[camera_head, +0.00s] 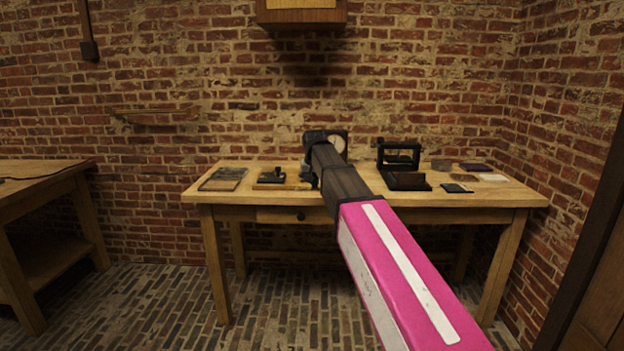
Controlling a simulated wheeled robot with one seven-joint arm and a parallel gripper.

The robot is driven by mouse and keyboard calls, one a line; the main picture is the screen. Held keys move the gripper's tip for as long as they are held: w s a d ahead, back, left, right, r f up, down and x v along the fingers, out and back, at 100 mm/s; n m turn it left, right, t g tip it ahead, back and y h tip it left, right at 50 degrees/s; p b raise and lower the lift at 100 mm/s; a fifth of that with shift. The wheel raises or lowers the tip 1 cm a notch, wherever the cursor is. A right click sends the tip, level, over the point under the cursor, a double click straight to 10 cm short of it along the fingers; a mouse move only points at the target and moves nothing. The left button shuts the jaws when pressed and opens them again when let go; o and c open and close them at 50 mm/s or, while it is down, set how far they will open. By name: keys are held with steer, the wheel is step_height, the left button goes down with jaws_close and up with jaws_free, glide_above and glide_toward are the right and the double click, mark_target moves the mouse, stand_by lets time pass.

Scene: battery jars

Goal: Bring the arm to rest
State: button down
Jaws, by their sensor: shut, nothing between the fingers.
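My arm reaches from the lower right of the head view, with a pink and white link and then a dark link, out over the wooden table (236,205). My gripper (311,172) is at the far end of the arm, over the middle of the table. It is small and dark here, partly hidden by my own arm, and shut with nothing in it. I cannot tell how far above the tabletop it is.
A telegraph-key-like device (278,176) and a flat panel (223,178) lie left of my gripper. A black framed device (402,166) stands to the right, with small flat items beyond. A round pale dial (339,141) shows behind my arm. Another table (45,178) stands at left.

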steer(key=s+d+f+g, duration=0.1)
steer(key=s+d+f, duration=0.5)
steer(key=s+f, duration=0.3)
steer(key=s+d+f+g, duration=0.1)
steer(key=s+d+f, duration=0.5)
steer(key=s+f, duration=0.3)
steer(key=s+d+f, duration=0.6)
steer(key=s+f, duration=0.4)
steer(key=f, duration=0.5)
steer(key=shift+g, duration=0.4)
